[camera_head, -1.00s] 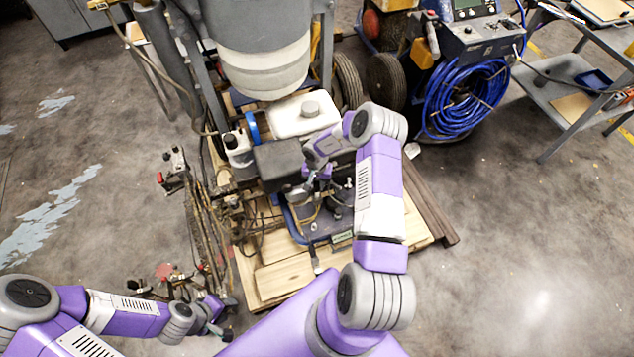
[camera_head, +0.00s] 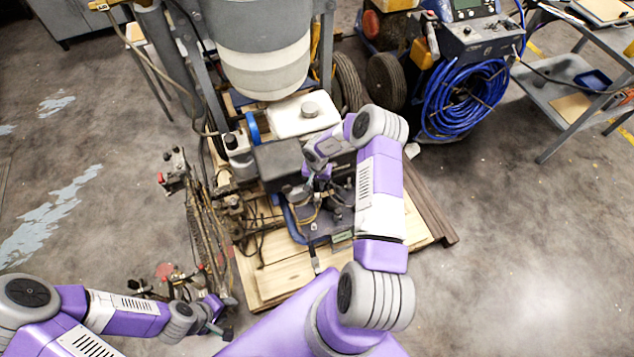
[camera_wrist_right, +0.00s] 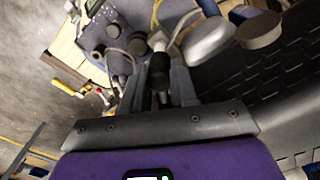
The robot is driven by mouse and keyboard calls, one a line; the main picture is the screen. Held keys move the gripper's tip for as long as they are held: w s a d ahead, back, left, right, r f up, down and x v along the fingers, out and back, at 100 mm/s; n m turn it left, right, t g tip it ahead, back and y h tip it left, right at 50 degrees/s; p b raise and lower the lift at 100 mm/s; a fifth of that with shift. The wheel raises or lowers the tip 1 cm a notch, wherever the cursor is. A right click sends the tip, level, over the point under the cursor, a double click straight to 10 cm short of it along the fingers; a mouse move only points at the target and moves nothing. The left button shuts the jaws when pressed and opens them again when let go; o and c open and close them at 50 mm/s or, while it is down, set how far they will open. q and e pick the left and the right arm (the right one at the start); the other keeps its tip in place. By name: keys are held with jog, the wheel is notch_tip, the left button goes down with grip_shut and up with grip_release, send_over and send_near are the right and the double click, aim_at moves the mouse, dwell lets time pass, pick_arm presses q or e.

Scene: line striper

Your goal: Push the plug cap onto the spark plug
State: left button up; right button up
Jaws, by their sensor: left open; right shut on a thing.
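My right gripper (camera_wrist_right: 158,88) is shut on the plug cap (camera_wrist_right: 159,68), a dark stubby cylinder between its fingers in the right wrist view. In the head view this gripper (camera_head: 312,186) is over the engine (camera_head: 285,160), beside its dark box-shaped cover; the cap is too small to make out there. A pale thin part just beyond the cap in the wrist view may be the spark plug (camera_wrist_right: 182,28). I cannot tell whether the cap touches it. My left gripper (camera_head: 222,318) is open and empty at the lower left, away from the engine.
The machine stands on a wooden pallet (camera_head: 285,275). A white tank (camera_head: 300,117) is behind the engine, below a large grey drum (camera_head: 265,60). Hoses and fittings (camera_head: 200,225) crowd the left side. A coiled blue hose (camera_head: 462,97) is at right. Floor at right is clear.

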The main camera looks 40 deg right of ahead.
pick_arm(q)
jog(key=shift+r, duration=0.15)
jog(key=shift+r+p, duration=0.3)
jog(key=shift+p, duration=0.2)
jog(key=shift+r+p, duration=0.5)
jog(key=shift+r, duration=0.05)
dwell(3.0)
jog(key=shift+r+p, duration=0.3)
jog(key=shift+r+p, duration=0.4)
jog(key=shift+p, duration=0.05)
dwell(2.9)
